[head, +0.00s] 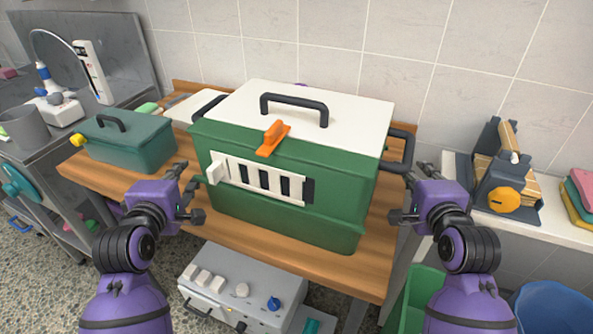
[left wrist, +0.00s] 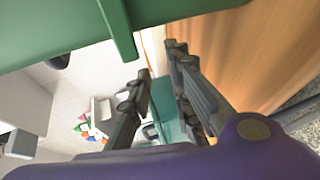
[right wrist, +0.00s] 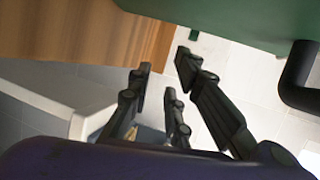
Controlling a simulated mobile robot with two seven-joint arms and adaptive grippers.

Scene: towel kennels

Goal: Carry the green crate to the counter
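The green crate (head: 327,204) stands on a wooden counter (head: 257,236) in the middle of the head view. It has a white lid (head: 345,120) with a dark handle, an orange latch (head: 273,137), a white barred front vent and a dark handle (head: 399,150) on its right side. My left gripper (head: 193,204) is open and empty, just left of the crate's front. In the left wrist view the crate (left wrist: 60,25) is above its fingers. My right gripper (head: 402,201) is open and empty, just right of the crate, below the side handle. That handle also shows in the right wrist view (right wrist: 298,75).
A smaller teal box (head: 128,142) stands left on the wooden top. A grey machine (head: 240,290) with knobs sits below the front edge. A white counter (head: 549,217) at right holds a dark holder with an orange disc (head: 504,199). A tiled wall stands behind.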

